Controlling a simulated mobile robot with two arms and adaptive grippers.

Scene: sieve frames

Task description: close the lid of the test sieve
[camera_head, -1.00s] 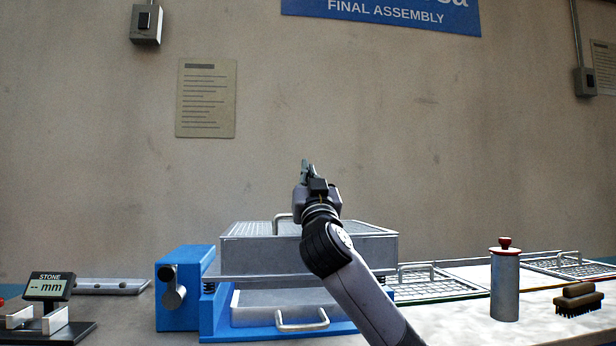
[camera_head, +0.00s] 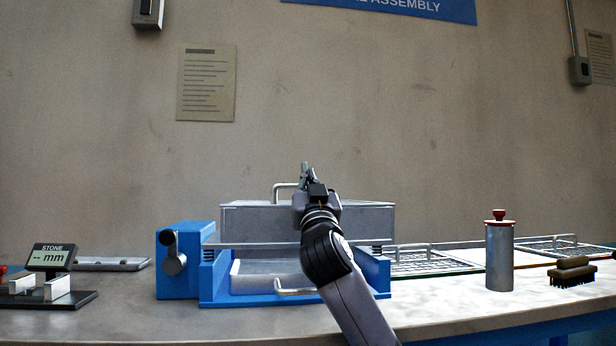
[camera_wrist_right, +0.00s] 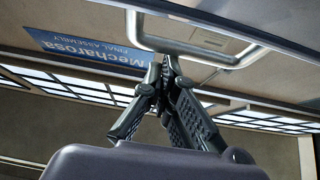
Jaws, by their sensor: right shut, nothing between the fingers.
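The test sieve is a grey box-shaped frame (camera_head: 245,222) on a blue machine base (camera_head: 210,298). A metal loop handle (camera_head: 284,185) stands at its top; it also shows large in the wrist view (camera_wrist_right: 190,50). The lid looks about level from this low angle; I cannot tell whether it is fully seated. My right gripper (camera_head: 304,168) points upward in front of the sieve, just right of the handle in the head view. Its fingers (camera_wrist_right: 167,66) are shut and empty, close to the handle; contact is unclear. My right arm hides part of the sieve front. My left gripper is not in view.
A tray (camera_head: 252,284) with a front handle sits in the base. A grey crank (camera_head: 174,262) is on its left block. A size gauge (camera_head: 50,260) stands left. Mesh frames (camera_head: 425,260), a red-topped cylinder (camera_head: 500,260) and a brush (camera_head: 573,272) stand right.

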